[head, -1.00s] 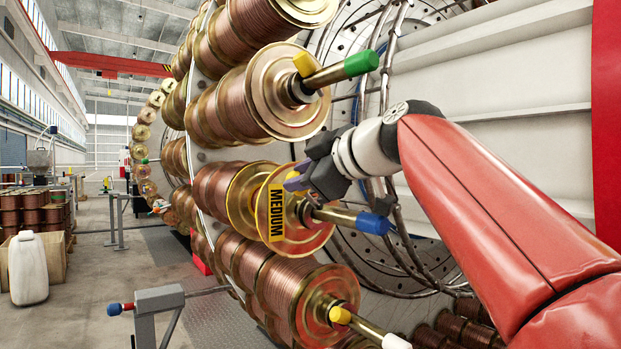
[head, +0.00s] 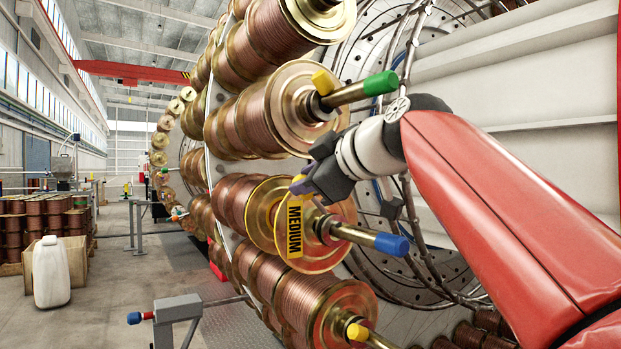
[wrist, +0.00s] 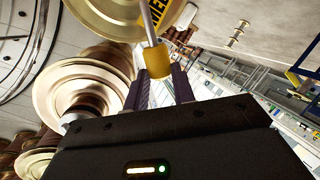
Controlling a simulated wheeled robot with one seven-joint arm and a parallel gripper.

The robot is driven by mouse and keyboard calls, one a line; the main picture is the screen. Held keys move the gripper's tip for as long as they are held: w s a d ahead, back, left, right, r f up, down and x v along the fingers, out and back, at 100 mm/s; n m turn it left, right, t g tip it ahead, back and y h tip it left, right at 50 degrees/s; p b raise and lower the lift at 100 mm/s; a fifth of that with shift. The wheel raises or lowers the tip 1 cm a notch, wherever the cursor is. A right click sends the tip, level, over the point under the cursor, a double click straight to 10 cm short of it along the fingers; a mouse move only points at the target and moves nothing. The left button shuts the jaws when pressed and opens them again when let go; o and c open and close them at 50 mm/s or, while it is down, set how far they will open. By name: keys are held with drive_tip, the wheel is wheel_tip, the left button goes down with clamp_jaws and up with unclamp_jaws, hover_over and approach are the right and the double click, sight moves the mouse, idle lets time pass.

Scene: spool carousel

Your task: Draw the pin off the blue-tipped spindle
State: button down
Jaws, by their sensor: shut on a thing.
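The blue-tipped spindle (head: 368,237) sticks out of a brass-flanged spool (head: 333,257) that carries a black and yellow MEDIUM label (head: 294,228). My gripper (head: 304,187) is above the spindle's root, apart from it, in front of the upper flange. In the wrist view my gripper (wrist: 160,85) is shut on the pin's yellow head (wrist: 157,62). The pin's bare metal shank (wrist: 149,22) runs up from the head to the picture's top edge. Its far end is out of view, so I cannot tell whether it is still in the spindle.
Above stands a green-tipped spindle (head: 357,92) with a yellow pin head (head: 325,82). Below, another spindle has a yellow pin head (head: 357,332). A grey stand (head: 177,308) and a white canister (head: 51,272) are at left. The floor between is clear.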

drive_tip(key=s+a, duration=0.6)
drive_tip(key=a, duration=0.3)
drive_tip(key=shift+s+a, duration=0.35)
drive_tip(key=shift+a, duration=0.05)
